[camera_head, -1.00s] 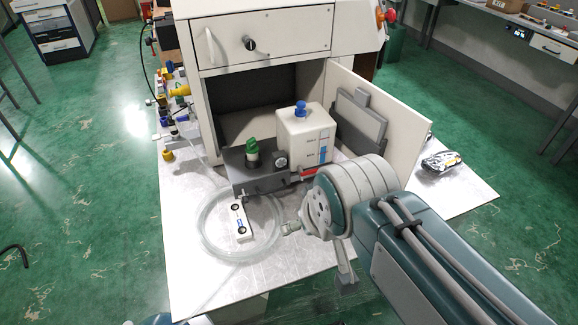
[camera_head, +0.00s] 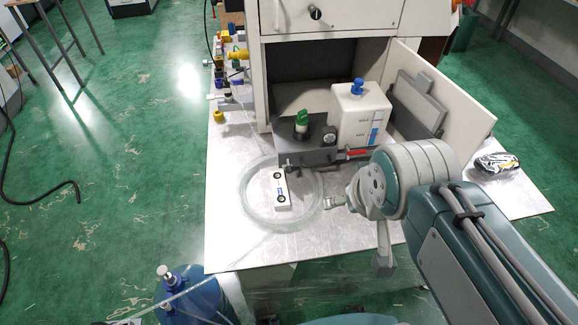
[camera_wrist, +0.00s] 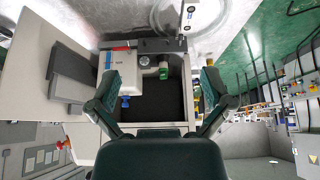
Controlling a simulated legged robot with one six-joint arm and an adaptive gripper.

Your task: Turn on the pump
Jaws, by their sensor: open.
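The pump (camera_head: 308,157) is a dark grey unit on the metal bench, in front of the open cabinet. It carries a green knob (camera_head: 302,118), a round gauge (camera_head: 330,139), a white tank (camera_head: 360,115) with a blue cap, and a red handle (camera_head: 357,153). In the upside-down wrist view, the green knob (camera_wrist: 164,72) and white tank (camera_wrist: 117,66) show between the spread fingers of my gripper (camera_wrist: 160,88). In the head view my gripper (camera_head: 356,235) is open and empty, right of and nearer than the pump, apart from it.
A coiled clear hose (camera_head: 248,210) lies on the bench around a white control box (camera_head: 281,190). The open cabinet door (camera_head: 455,90) stands on the right. A patterned object (camera_head: 496,163) lies at the bench's right. A blue bottle (camera_head: 190,297) is at the lower left. The bench front is bare.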

